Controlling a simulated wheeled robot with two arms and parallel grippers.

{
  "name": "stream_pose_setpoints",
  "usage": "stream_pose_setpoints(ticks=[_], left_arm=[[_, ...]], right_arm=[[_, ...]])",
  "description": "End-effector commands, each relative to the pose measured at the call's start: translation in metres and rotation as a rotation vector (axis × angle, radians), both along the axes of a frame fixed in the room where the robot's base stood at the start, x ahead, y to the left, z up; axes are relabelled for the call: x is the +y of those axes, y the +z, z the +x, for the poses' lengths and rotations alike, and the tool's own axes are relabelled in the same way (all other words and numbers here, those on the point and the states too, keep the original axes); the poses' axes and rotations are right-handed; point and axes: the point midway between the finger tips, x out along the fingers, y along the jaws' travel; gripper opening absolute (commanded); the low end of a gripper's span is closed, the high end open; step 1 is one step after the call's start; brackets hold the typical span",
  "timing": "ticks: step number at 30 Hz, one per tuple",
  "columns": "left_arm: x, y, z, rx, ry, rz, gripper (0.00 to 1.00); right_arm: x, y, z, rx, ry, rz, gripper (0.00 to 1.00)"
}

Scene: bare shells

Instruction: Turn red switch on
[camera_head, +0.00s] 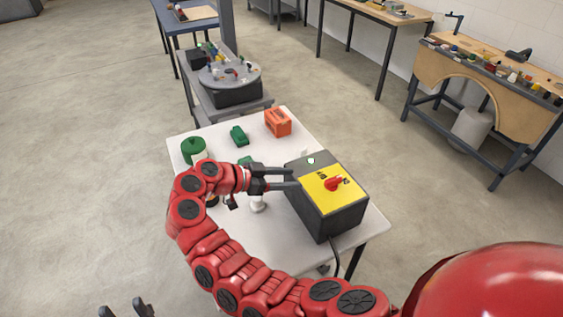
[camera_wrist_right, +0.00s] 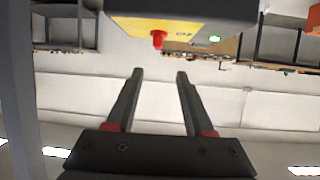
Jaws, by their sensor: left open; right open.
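The red switch (camera_head: 334,183) is a rotary knob on the yellow top plate of a dark grey box (camera_head: 335,219) at the right of the white table. Labels beside the knob are too small to read. My right gripper (camera_head: 293,179) is open, its fingers pointing right at the box's left side, short of the knob. In the right wrist view the switch (camera_wrist_right: 158,38) shows upside down beyond the open, empty fingers (camera_wrist_right: 159,76). My left gripper (camera_head: 126,309) is open and empty at the bottom left edge, away from the table.
On the white table (camera_head: 290,122) are an orange block (camera_head: 278,122), a green block (camera_head: 239,135) and a green-lidded container (camera_head: 194,148). A cable hangs from the box's front. Other workbenches stand behind.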

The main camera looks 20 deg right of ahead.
Motion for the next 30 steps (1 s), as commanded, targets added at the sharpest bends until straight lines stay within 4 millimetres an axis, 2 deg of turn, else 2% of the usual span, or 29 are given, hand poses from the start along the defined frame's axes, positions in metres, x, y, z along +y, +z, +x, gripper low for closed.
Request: stream_pose_setpoints(ticks=[1, 3, 9, 12, 18, 30], left_arm=[[0.0, 0.022, 0.0, 0.0, 0.0, 0.0, 0.5], [0.0, 0.036, 0.0, 0.0, 0.0, 0.0, 0.5], [0.0, 0.07, 0.0, 0.0, 0.0, 0.0, 0.5], [0.0, 0.081, 0.0, 0.0, 0.0, 0.0, 0.5], [0.0, 0.089, 0.0, 0.0, 0.0, 0.0, 0.5], [0.0, 0.088, 0.0, 0.0, 0.0, 0.0, 0.5]], right_arm=[[0.002, 0.013, 0.001, 0.002, 0.002, -0.001, 0.53], [0.006, 0.014, 0.001, 0.002, 0.003, -0.001, 0.53], [0.014, 0.014, 0.0, 0.003, 0.0, 0.0, 0.53], [0.016, 0.012, -0.002, 0.003, -0.003, 0.001, 0.53], [0.018, 0.008, -0.005, 0.005, -0.007, 0.002, 0.53], [0.018, 0.006, -0.005, 0.004, -0.008, 0.003, 0.53]])
